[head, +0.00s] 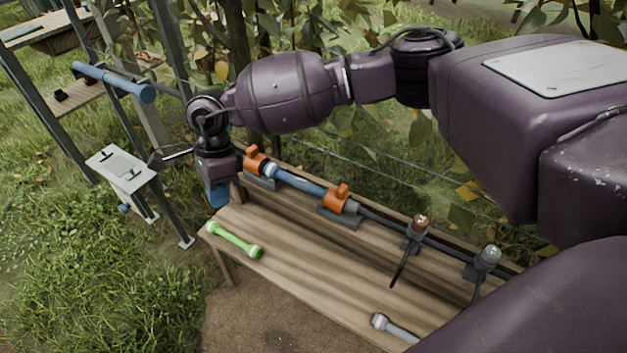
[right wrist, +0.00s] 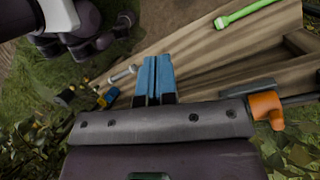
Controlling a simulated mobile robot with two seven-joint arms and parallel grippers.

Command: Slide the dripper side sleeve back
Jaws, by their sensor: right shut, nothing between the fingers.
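A pipe line runs along the back of the wooden bench (head: 300,255). A blue pipe piece (head: 300,182) lies between the left orange valve (head: 256,158) and the right orange valve (head: 338,200). A light blue collar (head: 270,171) is at its left end. A grey sleeve (head: 352,207) sits just right of the right valve, towards the two drippers, one brown-topped (head: 419,224) and one grey-topped (head: 488,256). My right gripper (head: 217,196) points down at the bench's left end, left of the left valve. Its blue fingers (right wrist: 154,80) are shut and empty. My left gripper is not in view.
A green double-ended piece (head: 235,241) lies on the bench's left front, and a grey one (head: 395,328) near its front right. A small white stand (head: 122,172) and metal posts are at the left. Foliage and wires are behind the bench. The middle of the seat is clear.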

